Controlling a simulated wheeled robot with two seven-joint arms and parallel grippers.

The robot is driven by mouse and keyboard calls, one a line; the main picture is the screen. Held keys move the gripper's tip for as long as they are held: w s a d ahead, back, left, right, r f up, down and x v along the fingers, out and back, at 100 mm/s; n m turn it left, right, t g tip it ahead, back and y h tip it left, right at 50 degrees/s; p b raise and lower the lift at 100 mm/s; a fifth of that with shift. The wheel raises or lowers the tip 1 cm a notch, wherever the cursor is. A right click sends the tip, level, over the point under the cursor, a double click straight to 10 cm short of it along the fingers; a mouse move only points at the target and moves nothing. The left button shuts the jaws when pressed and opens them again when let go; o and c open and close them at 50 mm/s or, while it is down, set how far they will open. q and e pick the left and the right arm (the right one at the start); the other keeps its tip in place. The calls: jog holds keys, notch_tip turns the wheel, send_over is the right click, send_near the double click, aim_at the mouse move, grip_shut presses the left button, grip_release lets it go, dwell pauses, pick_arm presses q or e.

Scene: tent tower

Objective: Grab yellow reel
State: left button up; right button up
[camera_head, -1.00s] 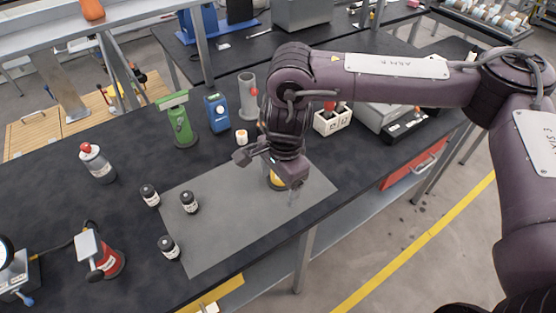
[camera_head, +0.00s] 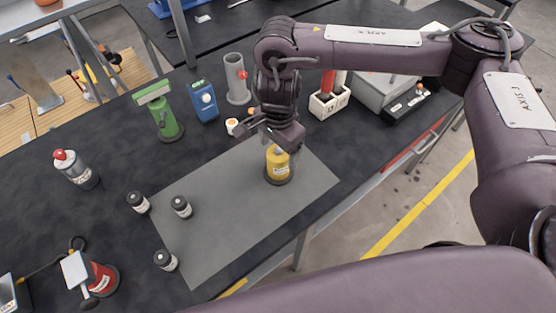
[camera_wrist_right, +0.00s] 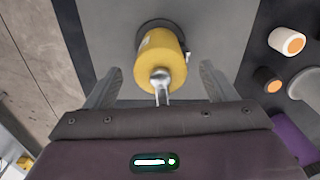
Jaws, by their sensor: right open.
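The yellow reel (camera_head: 278,163) stands upright on a dark base on the grey mat (camera_head: 215,240), near its right end. It has a pale label and a metal stem on top. My right gripper (camera_head: 270,140) is open just above and behind the reel's top in the head view. In the right wrist view the yellow reel (camera_wrist_right: 160,65) lies between the lines of the two spread fingers (camera_wrist_right: 160,85), with clear gaps on both sides. No contact shows. My left gripper is not in view.
Small dark bottles (camera_head: 181,207) stand on and beside the mat's left side. A green device (camera_head: 160,112), a blue device (camera_head: 204,101), a grey cylinder (camera_head: 237,80) and a white crate (camera_head: 328,103) stand behind. The table's front edge is near the reel.

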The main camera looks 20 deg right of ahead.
notch_tip(320, 180, down, 3)
jog(key=shift+r, duration=0.1)
jog(key=c, duration=0.5)
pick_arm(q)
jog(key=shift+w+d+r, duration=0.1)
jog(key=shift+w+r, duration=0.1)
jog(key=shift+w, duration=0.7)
pick_arm(e)
jog(key=c, duration=0.9)
jog(key=shift+w+r, duration=0.1)
